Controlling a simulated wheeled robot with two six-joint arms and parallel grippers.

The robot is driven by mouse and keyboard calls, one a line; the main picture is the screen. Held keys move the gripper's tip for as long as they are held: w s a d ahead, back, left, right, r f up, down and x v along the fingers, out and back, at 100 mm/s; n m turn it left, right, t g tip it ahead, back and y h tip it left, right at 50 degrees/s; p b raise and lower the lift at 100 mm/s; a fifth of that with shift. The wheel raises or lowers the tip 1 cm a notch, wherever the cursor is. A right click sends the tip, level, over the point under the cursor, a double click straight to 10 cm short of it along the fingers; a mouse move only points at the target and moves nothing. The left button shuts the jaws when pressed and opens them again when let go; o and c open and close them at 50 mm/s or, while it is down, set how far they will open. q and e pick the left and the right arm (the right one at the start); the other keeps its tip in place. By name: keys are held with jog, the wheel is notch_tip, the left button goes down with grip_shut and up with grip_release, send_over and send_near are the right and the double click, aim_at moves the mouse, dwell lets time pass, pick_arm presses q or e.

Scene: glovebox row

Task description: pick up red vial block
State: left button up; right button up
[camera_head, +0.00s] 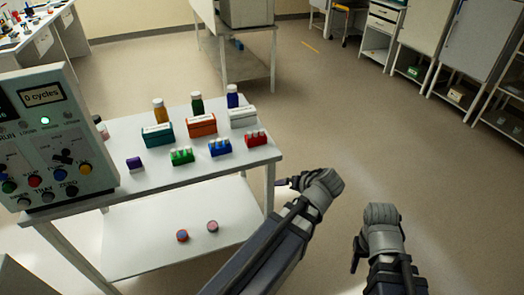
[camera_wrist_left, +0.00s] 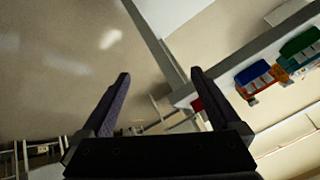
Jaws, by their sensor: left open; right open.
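The red vial block (camera_head: 257,137), with pale vial tops, sits at the right end of the white cart's top shelf (camera_head: 225,167). My left gripper (camera_head: 287,183) is open and empty, to the right of the cart and apart from the block. In the left wrist view, the open fingers (camera_wrist_left: 160,78) have nothing between them, and a small red patch, likely the red block (camera_wrist_left: 197,104), shows partly hidden by the right finger. My right gripper (camera_head: 357,252) is open and empty over the floor, farther right.
Beside the red block stand a blue vial block (camera_head: 220,147), a green vial block (camera_head: 182,156) and a purple block (camera_head: 134,164). Behind are a white box (camera_head: 243,118), an orange box (camera_head: 202,126) and a teal box (camera_head: 158,135). A control panel (camera_head: 55,135) stands left. Floor on the right is clear.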

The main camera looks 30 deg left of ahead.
pick_arm(q)
jog(key=w+a+n+t+y+b, duration=0.1)
jog(key=w+a, duration=0.1)
jog(key=a, duration=0.1)
jog(key=w+a+n+t+y+b, duration=0.1)
jog(key=w+a+b, duration=0.1)
jog(key=a, duration=0.1)
jog(key=w+a+n+t+y+b, duration=0.1)
jog(key=w+a+n, duration=0.1)
jog(key=a, duration=0.1)
jog(key=shift+a+r+y+b, duration=0.15)
jog(key=shift+a+y+b, duration=0.15)
jog(key=shift+y, duration=0.1)
jog(key=n+t+y+b, duration=0.2)
jog(key=t+y+b, duration=0.1)
jog(key=t+b, duration=0.15)
send_near(257, 134)
jog(key=w+a, duration=0.2)
jog(key=shift+w+a+g, duration=0.2)
jog(key=shift+a+g, duration=0.05)
jog(key=shift+g, duration=0.1)
jog(key=shift+w+a+r, duration=0.15)
jog(key=shift+r, duration=0.05)
jog(key=shift+x, duration=4)
jog(key=c, duration=1.4)
pick_arm(e)
notch_tip(257, 134, down, 12)
